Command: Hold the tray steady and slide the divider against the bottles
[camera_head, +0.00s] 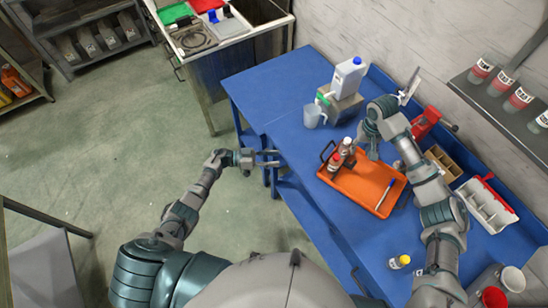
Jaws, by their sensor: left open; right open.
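An orange tray (358,187) lies on the blue workbench. My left gripper (268,158) is open and empty, beside the bench's left edge and apart from the tray. My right gripper (367,149) is open near the tray's far edge, right of the bottles. Its fingers are small and partly hidden, and I cannot tell whether it touches anything.
A white jug (349,76) on a box and a clear measuring jug (313,116) stand behind the tray. A red vise (425,122), a wooden box (443,163) and a white caddy (487,205) are on the right. A yellow-capped bottle (399,262) stands nearer me.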

